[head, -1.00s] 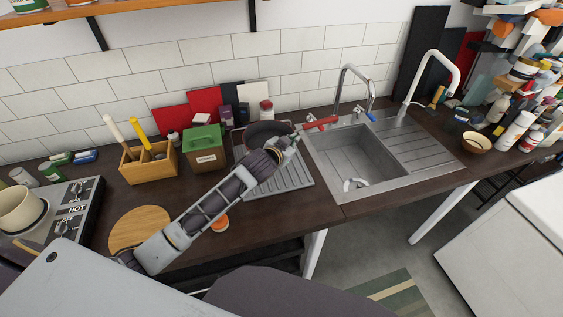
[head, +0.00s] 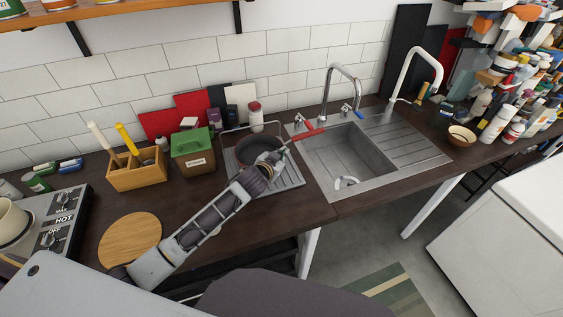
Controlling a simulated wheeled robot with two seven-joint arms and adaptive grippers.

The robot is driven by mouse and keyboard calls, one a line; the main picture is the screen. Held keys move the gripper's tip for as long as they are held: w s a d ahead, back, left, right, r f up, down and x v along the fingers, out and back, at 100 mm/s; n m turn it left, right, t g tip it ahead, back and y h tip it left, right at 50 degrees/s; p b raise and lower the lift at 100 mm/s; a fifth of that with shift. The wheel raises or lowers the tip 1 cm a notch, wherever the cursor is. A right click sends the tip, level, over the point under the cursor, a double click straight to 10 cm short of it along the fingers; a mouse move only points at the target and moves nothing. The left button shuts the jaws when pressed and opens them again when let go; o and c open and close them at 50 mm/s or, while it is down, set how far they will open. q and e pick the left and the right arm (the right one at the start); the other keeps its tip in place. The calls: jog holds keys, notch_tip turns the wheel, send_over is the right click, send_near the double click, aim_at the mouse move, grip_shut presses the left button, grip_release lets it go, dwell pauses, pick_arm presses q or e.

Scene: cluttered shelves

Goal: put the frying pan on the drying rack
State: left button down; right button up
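The dark frying pan (head: 259,148) with a red handle (head: 308,134) is over the metal drying rack (head: 293,177) left of the sink. The pan looks nearly level and low at the rack's back half; I cannot tell if it rests fully on it. The handle points right, towards the sink's rim. My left gripper (head: 279,157) is at the pan's right side, close to the base of the handle. Its fingers are too small and overlapped to show whether they are closed on it. My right gripper is out of view.
The sink (head: 364,160) with its tap (head: 341,85) lies to the right. A green-lidded box (head: 193,155) stands left of the rack, a jar (head: 256,117) behind it. A wooden caddy (head: 137,172), round board (head: 130,240) and stove (head: 58,222) are further left.

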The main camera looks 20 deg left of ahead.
pick_arm(q)
jog(key=shift+f, duration=1.5)
jog(key=shift+f, duration=0.1)
jog(key=c, duration=2.1)
grip_release()
jog(key=shift+f, duration=0.15)
jog(key=o, duration=0.5)
jog(key=shift+c, duration=0.2)
jog(key=shift+s+r, duration=0.2)
jog(key=shift+v, duration=5.8)
